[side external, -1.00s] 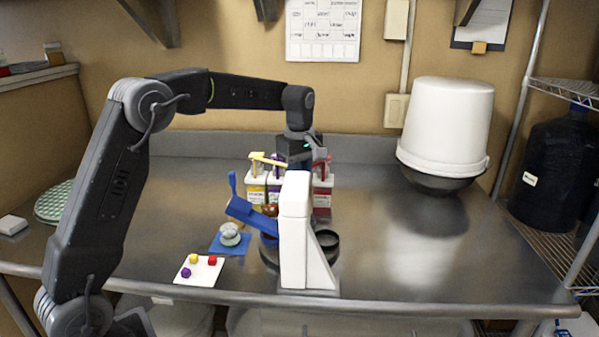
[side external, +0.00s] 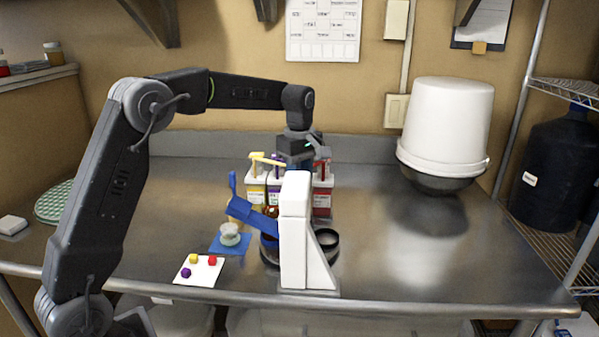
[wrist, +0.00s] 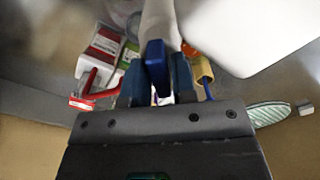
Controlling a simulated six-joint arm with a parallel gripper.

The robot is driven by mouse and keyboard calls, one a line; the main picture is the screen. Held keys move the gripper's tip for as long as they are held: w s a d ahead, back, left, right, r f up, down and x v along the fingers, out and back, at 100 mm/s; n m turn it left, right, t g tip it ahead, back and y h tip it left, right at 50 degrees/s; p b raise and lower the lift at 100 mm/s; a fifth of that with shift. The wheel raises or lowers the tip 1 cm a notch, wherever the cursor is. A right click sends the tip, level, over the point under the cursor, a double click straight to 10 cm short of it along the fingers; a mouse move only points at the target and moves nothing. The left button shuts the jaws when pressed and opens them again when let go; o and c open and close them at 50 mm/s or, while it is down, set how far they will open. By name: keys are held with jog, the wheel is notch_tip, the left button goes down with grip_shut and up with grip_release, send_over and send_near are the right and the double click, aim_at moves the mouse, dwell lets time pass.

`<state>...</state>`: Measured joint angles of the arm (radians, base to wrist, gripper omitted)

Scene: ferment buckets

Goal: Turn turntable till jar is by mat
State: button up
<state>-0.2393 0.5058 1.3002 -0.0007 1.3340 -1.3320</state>
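The dark turntable (side external: 268,262) stands behind a white post (side external: 295,225) and is mostly hidden by it. A black round cup (side external: 327,238) shows at its right side. A small amber jar (side external: 271,212) shows partly behind the blue arm (side external: 250,213) left of the post. The blue mat (side external: 222,248) lies left of the turntable with a pale round object (side external: 230,234) on it. My gripper (wrist: 158,85) points down behind the post, fingertips hidden in the side view. In the wrist view a blue upright piece (wrist: 156,62) shows between the fingers; contact is unclear.
Labelled white bins (side external: 257,190) with coloured handles stand behind the turntable. A white card (side external: 207,275) with small coloured cubes lies at the front left. A large white bucket (side external: 447,120) sits on a dark bowl at the right. The table's right middle is clear.

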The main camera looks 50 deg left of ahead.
jog(key=o, duration=0.3)
notch_tip(320, 180, up, 14)
dwell(0.6)
jog(key=shift+f, duration=0.1)
dwell(0.3)
